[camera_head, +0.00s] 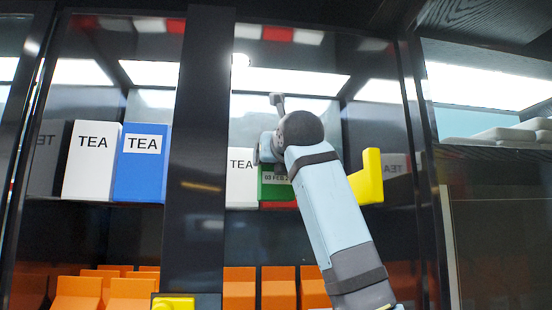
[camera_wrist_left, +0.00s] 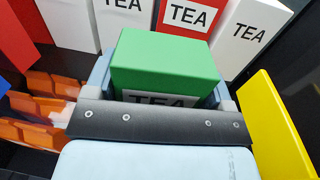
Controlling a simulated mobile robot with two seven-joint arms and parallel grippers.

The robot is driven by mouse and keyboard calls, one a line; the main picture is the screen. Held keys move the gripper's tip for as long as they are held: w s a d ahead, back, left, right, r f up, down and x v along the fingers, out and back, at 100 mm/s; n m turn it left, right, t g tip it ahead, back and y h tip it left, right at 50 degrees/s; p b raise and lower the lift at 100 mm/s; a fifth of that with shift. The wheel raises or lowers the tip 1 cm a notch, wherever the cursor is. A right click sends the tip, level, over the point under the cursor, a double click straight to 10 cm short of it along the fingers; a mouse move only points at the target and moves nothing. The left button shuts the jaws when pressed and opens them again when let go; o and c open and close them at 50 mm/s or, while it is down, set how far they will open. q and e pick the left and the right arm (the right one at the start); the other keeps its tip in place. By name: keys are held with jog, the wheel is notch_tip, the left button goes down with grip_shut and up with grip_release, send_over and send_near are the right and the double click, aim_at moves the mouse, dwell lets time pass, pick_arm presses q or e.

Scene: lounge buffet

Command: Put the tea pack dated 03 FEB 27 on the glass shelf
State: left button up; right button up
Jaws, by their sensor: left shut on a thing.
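My left gripper (camera_head: 270,165) is shut on this pack, with a finger on either side. It holds the pack in front of a row of tea packs at shelf level. The glass shelf itself is hard to make out; I cannot tell whether the held pack touches it. My right gripper is not in view.
A white pack (camera_head: 241,180) stands left of the green one. Another white pack (camera_head: 92,160) and a blue pack (camera_head: 140,170) stand beyond the dark post (camera_head: 195,120). A red pack (camera_wrist_left: 188,19) stands behind. A yellow object (camera_head: 368,178) is close at right. Orange items (camera_head: 278,288) sit below.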

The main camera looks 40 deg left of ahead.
pick_arm(q)
jog(key=shift+f+b, duration=0.5)
jog(key=shift+f, duration=0.1)
jog(key=o, duration=1.2)
jog(key=shift+c, duration=0.2)
